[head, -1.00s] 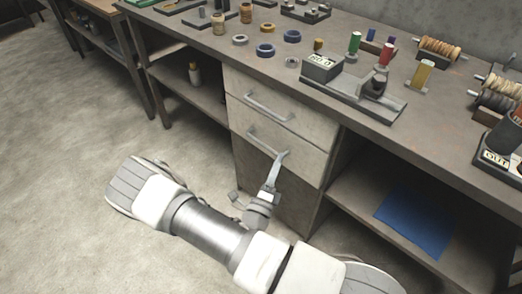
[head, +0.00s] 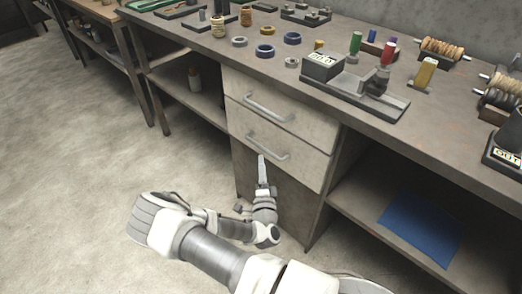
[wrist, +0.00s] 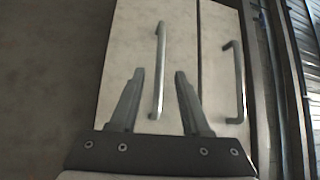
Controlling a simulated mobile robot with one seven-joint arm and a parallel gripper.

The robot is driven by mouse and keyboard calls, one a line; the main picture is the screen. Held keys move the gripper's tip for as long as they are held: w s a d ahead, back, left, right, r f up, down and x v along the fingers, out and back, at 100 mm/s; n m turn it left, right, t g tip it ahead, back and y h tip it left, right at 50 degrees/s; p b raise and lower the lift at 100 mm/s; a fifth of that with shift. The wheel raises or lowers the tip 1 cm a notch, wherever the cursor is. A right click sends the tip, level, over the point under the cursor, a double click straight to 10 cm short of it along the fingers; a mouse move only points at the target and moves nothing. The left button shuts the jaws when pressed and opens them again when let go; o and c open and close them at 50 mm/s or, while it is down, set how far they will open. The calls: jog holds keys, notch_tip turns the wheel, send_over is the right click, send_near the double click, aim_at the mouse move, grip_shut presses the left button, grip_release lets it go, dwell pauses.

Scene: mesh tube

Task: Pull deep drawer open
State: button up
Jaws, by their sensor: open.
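The pale lower drawer (head: 303,165) of the bench cabinet is shut, with a grey bar handle (head: 268,148) across its front. In the wrist view this handle (wrist: 159,65) stands upright in the picture, between my fingers. My gripper (head: 262,158) is open at the lower drawer's front, just below the middle of the handle. In the wrist view its two fingers (wrist: 157,75) lie on either side of the handle's line, and no grip on the bar shows. Whether the bar is deep between the fingertips is hard to tell.
The upper drawer (head: 310,130) with its own handle (head: 270,109) is shut just above. An open shelf with a blue sheet (head: 420,228) is at the right. Spools and fixtures crowd the bench top (head: 300,95). The floor (head: 90,160) at the left is clear.

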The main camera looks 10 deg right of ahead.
aim_at(261, 146)
jog(key=w, duration=0.2)
jog(key=w+b, duration=0.1)
jog(key=w, duration=0.2)
jog(key=w+d+r+b, duration=0.1)
jog(key=w, duration=0.2)
jog(key=shift+d, duration=0.1)
jog(key=shift+c, duration=0.2)
grip_shut()
jog(key=shift+s, duration=0.1)
dwell(0.9)
